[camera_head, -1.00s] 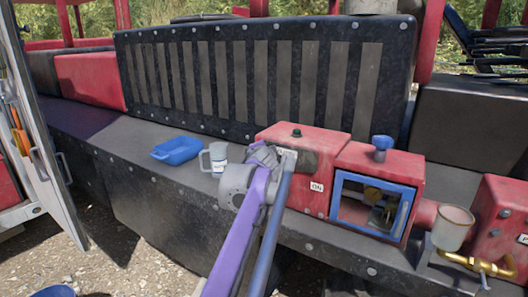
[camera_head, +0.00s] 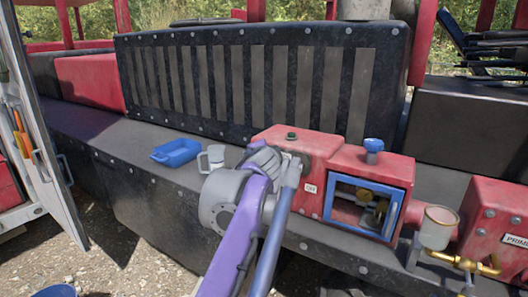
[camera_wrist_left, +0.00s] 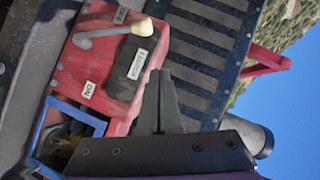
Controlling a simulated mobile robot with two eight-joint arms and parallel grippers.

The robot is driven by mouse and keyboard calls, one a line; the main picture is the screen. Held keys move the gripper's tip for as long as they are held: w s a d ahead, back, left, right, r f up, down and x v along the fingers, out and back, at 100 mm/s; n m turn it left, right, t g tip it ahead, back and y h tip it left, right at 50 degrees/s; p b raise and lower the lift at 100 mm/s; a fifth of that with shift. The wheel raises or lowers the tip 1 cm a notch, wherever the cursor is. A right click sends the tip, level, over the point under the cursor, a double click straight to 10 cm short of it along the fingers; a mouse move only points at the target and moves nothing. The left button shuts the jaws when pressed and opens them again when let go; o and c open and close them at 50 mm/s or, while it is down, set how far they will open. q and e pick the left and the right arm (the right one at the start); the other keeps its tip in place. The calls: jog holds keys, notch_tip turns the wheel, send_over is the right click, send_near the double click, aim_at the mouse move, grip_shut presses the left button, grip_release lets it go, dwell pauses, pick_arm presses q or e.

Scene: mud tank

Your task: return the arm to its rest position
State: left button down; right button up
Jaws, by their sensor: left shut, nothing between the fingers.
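My left arm, purple and blue with a grey joint, rises from the bottom of the head view in front of the red control box (camera_head: 318,142). Its gripper is hidden there behind the wrist joint. In the left wrist view the left gripper (camera_wrist_left: 162,74) is shut and empty, its dark fingers pointing up in the picture. Beside the fingers is the red box (camera_wrist_left: 75,68) with an "ON" label, a grey lever with a cream knob (camera_wrist_left: 142,26) and a black labelled part (camera_wrist_left: 130,72). The fingers look apart from these, though the gap is hard to judge. My right gripper is out of view.
A blue-framed window (camera_head: 366,207), a cup-like funnel (camera_head: 437,228) and brass pipework (camera_head: 466,264) are to the right. A slatted black panel (camera_head: 260,80) stands behind.

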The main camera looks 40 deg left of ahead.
pick_arm(q)
jog(key=shift+s+a, duration=0.1)
dwell(0.3)
jog(key=s+d+f+n+g+h, duration=0.1)
jog(key=s+d+f+h, duration=0.2)
jog(key=d+f, duration=0.7)
jog(key=s+d+f+n+g+h, duration=0.2)
jog(key=s+d+f+h, duration=0.2)
jog(key=f, duration=1.1)
jog(key=s+d+f+n+g+h, duration=0.1)
jog(key=s+d+f+h, duration=0.2)
jog(key=s+d+f, duration=0.5)
jog(key=d+f, duration=0.4)
jog(key=d, duration=0.4)
jog(key=shift+s+d+f+n+g, duration=0.15)
jog(key=shift+s+f+n+g, duration=0.15)
jog(key=shift+s+f+g, duration=0.1)
